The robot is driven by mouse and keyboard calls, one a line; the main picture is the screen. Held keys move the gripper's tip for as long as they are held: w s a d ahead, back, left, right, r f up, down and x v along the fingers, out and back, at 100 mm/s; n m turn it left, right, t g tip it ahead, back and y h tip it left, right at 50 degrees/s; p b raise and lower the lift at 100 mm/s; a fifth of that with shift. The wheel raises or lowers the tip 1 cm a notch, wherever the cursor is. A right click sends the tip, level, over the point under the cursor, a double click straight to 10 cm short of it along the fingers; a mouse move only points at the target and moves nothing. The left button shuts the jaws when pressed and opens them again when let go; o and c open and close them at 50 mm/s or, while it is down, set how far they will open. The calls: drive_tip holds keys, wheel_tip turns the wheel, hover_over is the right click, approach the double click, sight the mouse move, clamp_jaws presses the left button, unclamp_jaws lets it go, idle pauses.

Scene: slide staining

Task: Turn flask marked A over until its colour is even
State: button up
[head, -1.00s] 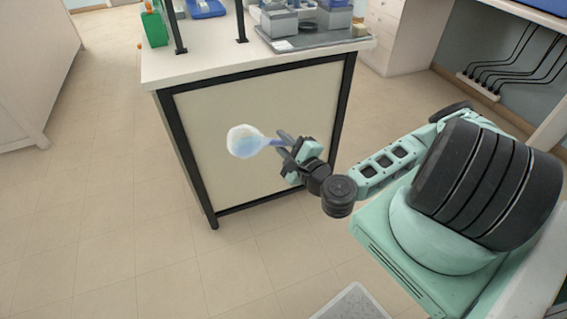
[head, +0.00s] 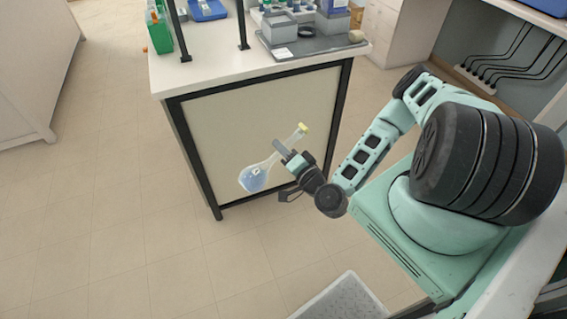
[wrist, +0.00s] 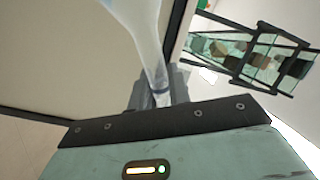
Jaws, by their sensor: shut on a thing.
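A clear flask (head: 257,176) with a round bulb, a long neck and a yellow stopper (head: 303,128) is held in front of the bench's end panel. It tilts, bulb down to the left and stopper up to the right. Blue liquid lies in the bulb, and a small pale label shows on it, too small to read. My gripper (head: 283,152) is shut on the flask's neck. In the wrist view the neck (wrist: 150,50) runs up from between the jaws (wrist: 158,92), with the bulb mostly out of frame.
The bench top (head: 225,68) holds a grey tray (head: 315,43) with boxes, a green container (head: 158,35) and a blue item (head: 207,9). A pale grey mat or tray (head: 342,300) lies low in front. Open floor is at left.

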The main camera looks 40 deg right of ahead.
drive_tip(key=n+p, duration=0.2)
drive_tip(key=shift+r+n, duration=0.3)
drive_tip(key=shift+r, duration=0.05)
drive_tip(key=shift+f+n+p, duration=0.2)
drive_tip(key=shift+n+p, duration=0.4)
drive_tip(key=shift+n, duration=0.2)
drive_tip(key=shift+r+n+p, duration=0.2)
drive_tip(key=shift+n+p, duration=0.9)
drive_tip(key=shift+p, duration=0.05)
drive_tip(key=shift+f+n+p, duration=0.2)
drive_tip(key=shift+n+p, duration=0.3)
drive_tip(key=shift+n, duration=0.4)
drive_tip(key=n+p, duration=0.3)
drive_tip(key=shift+a+r, duration=0.1)
drive_tip(key=shift+r, duration=0.1)
drive_tip(key=shift+f+n, duration=0.3)
drive_tip(key=shift+n, duration=0.3)
